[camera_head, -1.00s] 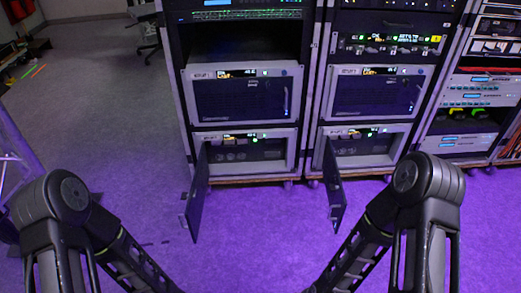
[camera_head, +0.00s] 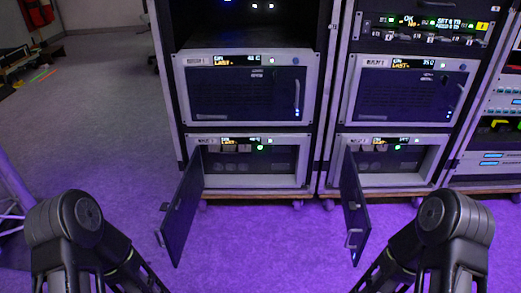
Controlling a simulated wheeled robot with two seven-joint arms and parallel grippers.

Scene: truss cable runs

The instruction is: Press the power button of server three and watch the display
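Several server units sit in two racks ahead of me; their labels are too small to read surely. The upper left server (camera_head: 240,97) and upper right server (camera_head: 405,97) have shut dark doors and small lit displays. The lower left server (camera_head: 280,160) and lower right server (camera_head: 400,162) have doors swung open toward me. Each lower server shows a lit display and a green light, at the lower left (camera_head: 260,147) and lower right (camera_head: 397,148). I cannot tell which is server three. Both my arms show at the bottom, but their grippers are outside the picture.
The open left door (camera_head: 184,210) and open right door (camera_head: 354,205) stick out over the purple-lit floor between my arms and the racks. A third rack (camera_head: 492,150) stands at the right edge. The floor at left (camera_head: 95,120) is clear.

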